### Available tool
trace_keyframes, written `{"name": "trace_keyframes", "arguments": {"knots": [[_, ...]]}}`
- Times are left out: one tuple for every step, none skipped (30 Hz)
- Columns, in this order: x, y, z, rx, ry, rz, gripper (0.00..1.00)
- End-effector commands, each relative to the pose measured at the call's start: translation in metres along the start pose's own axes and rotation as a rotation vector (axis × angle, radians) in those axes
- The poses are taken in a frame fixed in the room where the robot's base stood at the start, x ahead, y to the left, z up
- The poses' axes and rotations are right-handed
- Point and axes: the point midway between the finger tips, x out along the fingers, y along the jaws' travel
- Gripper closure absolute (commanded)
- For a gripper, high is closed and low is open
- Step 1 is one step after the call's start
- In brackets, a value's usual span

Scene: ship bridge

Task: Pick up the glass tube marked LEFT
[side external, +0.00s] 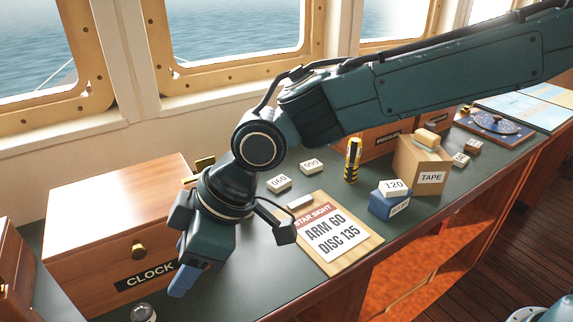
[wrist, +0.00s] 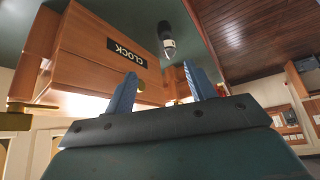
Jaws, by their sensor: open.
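My gripper (side external: 182,282) points down in front of the CLOCK box in the side view. In the wrist view its two blue fingers (wrist: 160,82) stand apart with nothing between them. A small capped, partly clear object (wrist: 167,42) is beyond the fingertips in the wrist view, apart from them. What looks like the same object (side external: 143,313) shows at the bottom edge of the side view, partly cut off. I cannot read any marking on it, so I cannot tell if it is the tube marked LEFT. No label reading LEFT is legible in either view.
The wooden CLOCK box (side external: 112,240) stands close behind my gripper. A STAR SIGHT clipboard (side external: 372,243), small numbered blocks, a striped yellow-black cylinder (side external: 352,160), a blue box (side external: 389,206) and a TAPE box (side external: 425,166) lie to the right. Green desktop is bare left of the clipboard.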

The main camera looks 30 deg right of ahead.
Motion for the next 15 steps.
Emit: {"name": "trace_keyframes", "arguments": {"knots": [[0.006,-0.004,-0.003,-0.01,0.001,-0.007,0.45],[0.008,-0.005,-0.004,-0.014,0.002,-0.01,0.45],[0.01,-0.007,-0.004,-0.018,0.002,-0.012,0.45],[0.011,-0.008,-0.005,-0.02,0.002,-0.014,0.45],[0.012,-0.008,-0.005,-0.022,0.003,-0.015,0.45],[0.012,-0.009,-0.005,-0.023,0.003,-0.015,0.45],[0.012,-0.009,-0.005,-0.023,0.003,-0.015,0.45],[0.012,-0.009,-0.005,-0.023,0.003,-0.015,0.45],[0.012,-0.009,-0.005,-0.022,0.003,-0.015,0.45],[0.013,-0.009,-0.005,-0.022,0.003,-0.015,0.45],[0.014,-0.009,-0.005,-0.022,0.003,-0.015,0.45],[0.015,-0.009,-0.005,-0.022,0.002,-0.015,0.45],[0.017,-0.009,-0.005,-0.022,0.002,-0.015,0.45],[0.019,-0.009,-0.005,-0.022,0.002,-0.015,0.45],[0.022,-0.009,-0.005,-0.022,0.001,-0.016,0.45]]}}
